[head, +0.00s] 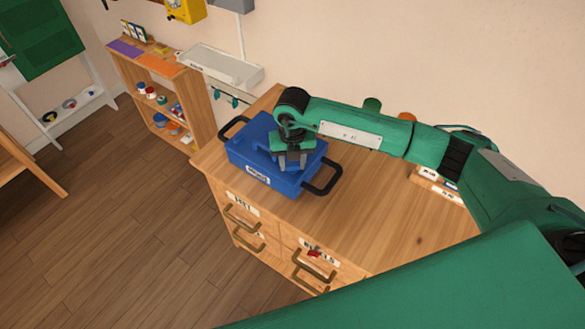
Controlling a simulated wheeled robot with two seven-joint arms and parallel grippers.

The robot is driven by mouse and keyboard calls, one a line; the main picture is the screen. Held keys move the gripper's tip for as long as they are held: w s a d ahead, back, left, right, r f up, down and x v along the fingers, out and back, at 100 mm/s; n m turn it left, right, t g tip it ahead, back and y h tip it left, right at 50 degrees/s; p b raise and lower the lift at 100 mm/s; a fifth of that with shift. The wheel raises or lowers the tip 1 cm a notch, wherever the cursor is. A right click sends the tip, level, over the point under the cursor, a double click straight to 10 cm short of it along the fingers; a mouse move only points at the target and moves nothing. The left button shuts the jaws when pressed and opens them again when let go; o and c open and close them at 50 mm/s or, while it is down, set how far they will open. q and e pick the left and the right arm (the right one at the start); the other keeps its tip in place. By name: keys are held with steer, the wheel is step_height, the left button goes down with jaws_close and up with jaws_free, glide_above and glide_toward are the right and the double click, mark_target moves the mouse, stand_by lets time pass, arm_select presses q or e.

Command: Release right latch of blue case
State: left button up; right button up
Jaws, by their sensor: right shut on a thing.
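The blue case (245,152) lies closed on the wooden cabinet top, with a white label on its front face and a black handle at each end. My right gripper (293,166) points down at the right part of the case, near its front edge. Its fingers are shut on a small part of the case there, which looks to be the right latch. The fingers hide the latch, so its position cannot be told. My left gripper is not in view.
Small labelled boxes (432,180) sit at the right.

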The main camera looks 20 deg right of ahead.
arm_select(q)
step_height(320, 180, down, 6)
steer(key=b, duration=0.5)
arm_select(e)
steer(key=n, duration=0.4)
steer(key=shift+f+n, duration=0.25)
steer(key=shift+n, duration=0.05)
steer(key=n+b, duration=0.3)
steer(key=b, duration=0.1)
steer(key=shift+r+n, duration=0.1)
steer(key=shift+n, duration=0.3)
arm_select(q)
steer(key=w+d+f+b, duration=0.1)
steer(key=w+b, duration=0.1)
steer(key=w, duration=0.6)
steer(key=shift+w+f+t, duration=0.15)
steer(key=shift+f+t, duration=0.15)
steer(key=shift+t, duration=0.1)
arm_select(e)
steer(key=shift+r+n, duration=0.2)
steer(key=shift+n, duration=0.7)
steer(key=o, duration=1)
steer(key=shift+r, duration=0.1)
